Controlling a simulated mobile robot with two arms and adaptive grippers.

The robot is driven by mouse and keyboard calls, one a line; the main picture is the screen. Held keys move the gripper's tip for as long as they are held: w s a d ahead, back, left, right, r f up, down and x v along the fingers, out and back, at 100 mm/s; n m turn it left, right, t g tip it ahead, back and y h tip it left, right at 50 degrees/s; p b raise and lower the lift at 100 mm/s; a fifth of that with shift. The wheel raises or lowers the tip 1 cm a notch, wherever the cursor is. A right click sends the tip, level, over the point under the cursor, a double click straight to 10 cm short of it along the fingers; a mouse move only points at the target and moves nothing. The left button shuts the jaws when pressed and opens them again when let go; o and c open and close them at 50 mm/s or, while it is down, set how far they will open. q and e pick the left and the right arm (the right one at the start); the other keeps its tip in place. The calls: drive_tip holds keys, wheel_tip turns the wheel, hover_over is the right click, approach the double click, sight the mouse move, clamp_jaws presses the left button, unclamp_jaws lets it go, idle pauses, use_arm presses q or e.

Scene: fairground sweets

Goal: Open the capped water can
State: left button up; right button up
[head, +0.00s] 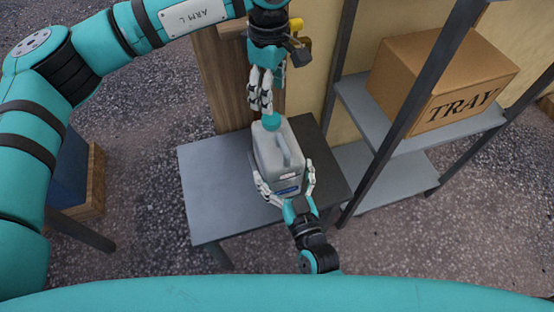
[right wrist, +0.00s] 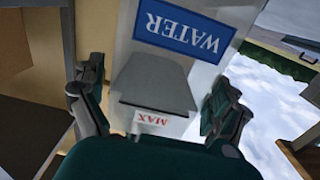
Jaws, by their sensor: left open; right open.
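The water can (head: 280,150) is a pale grey canister standing on a dark grey table. A teal cap (head: 271,121) shows at its far top end. My left gripper (head: 263,106) points down just above the cap, open; whether its fingertips touch the cap I cannot tell. My right gripper (head: 286,186) is open at the can's near side, with one finger to each side of it. In the right wrist view the can (right wrist: 186,48) stands between the open fingers, with its blue WATER label upside down and a small MAX label below.
The table (head: 213,190) has free room left of the can. A metal shelf (head: 375,112) at the right holds a cardboard box marked TRAY (head: 440,78). A wooden panel (head: 222,75) stands behind the table. A blue thing (head: 68,168) and a wooden crate (head: 94,185) are at the left.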

sight(272, 118)
clamp_jaws()
use_arm(q)
drive_tip(key=m, duration=1.3)
drive_tip(key=shift+f+m, duration=0.3)
drive_tip(key=shift+f, duration=3.7)
